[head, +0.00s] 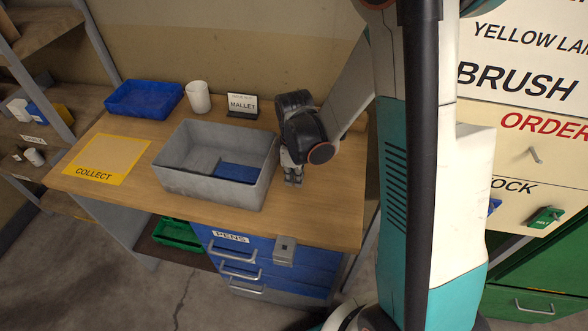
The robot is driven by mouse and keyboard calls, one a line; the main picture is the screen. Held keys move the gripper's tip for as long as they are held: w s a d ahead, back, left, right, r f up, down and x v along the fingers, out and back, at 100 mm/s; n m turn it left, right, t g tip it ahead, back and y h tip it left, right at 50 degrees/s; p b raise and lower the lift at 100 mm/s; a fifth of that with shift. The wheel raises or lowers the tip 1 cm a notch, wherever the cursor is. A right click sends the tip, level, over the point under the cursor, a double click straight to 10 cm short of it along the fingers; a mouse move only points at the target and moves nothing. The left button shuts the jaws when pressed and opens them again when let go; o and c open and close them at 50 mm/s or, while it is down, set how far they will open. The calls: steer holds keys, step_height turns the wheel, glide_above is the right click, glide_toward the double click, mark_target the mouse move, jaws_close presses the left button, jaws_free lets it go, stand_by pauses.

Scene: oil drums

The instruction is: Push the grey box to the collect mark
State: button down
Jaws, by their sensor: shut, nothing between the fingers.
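The grey box (217,188) is an open bin standing upright on the wooden workbench, with something flat and blue inside on its floor. The collect mark (107,158) is a yellow rectangle labelled COLLECT on the bench top, to the left of the box, with bare wood between them. My gripper (293,182) is shut and empty, pointing down just right of the box's right wall. I cannot tell whether it touches the wall.
A blue tray (112,108), a white cup (198,97) and a MALLET sign (242,106) stand along the back of the workbench (325,215). Blue drawers (240,262) are below. Shelves stand at left, labelled cabinets at right.

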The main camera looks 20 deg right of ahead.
steer(key=shift+w+a, duration=0.6)
steer(key=shift+a, duration=0.25)
steer(key=shift+w+a, duration=0.6)
steer(key=shift+a, duration=0.2)
steer(key=w+a, duration=0.8)
steer(key=a, duration=0.3)
steer(key=w+a, duration=0.8)
steer(key=a, duration=0.3)
steer(key=w+a, duration=0.8)
steer(key=a, duration=0.3)
steer(key=shift+w+b, duration=0.3)
steer(key=shift+b, duration=0.1)
steer(key=shift+s+d, duration=0.1)
steer(key=shift+d, duration=0.1)
